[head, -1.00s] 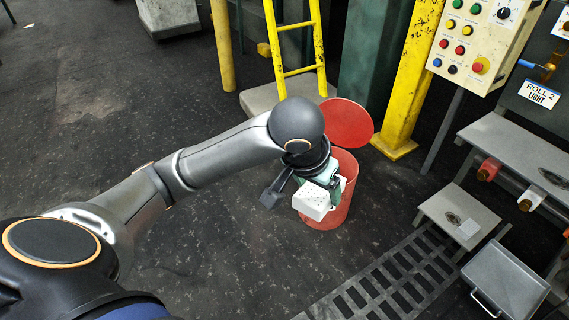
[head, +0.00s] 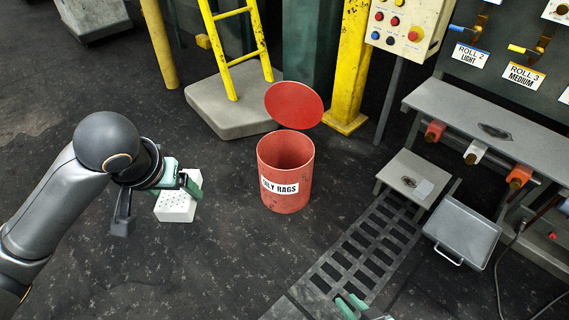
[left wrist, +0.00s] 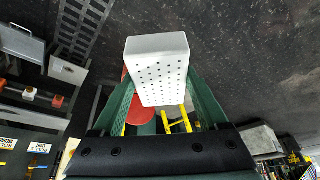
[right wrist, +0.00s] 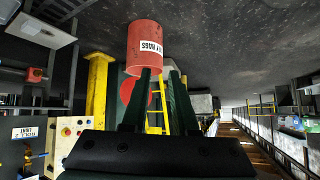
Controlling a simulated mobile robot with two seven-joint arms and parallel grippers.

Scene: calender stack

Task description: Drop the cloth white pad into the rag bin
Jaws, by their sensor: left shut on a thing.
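The white pad, a block with a dotted face (head: 175,207), is held in my left gripper (head: 183,187). It also fills the middle of the left wrist view (left wrist: 158,70), between the two green fingers. The rag bin (head: 285,190) is red, labelled OILY RAGS, and stands on the floor with its top open and its round red lid (head: 294,105) raised behind. The left gripper and pad are to the left of the bin, apart from it. My right gripper (right wrist: 160,74) is open and empty; only its fingertips show at the bottom of the head view.
A yellow ladder (head: 232,45) on a grey base and a yellow post (head: 350,70) stand behind the bin. A floor grate (head: 365,245), a small grey table (head: 410,170) and a metal tray (head: 462,240) are to its right. The floor between pad and bin is clear.

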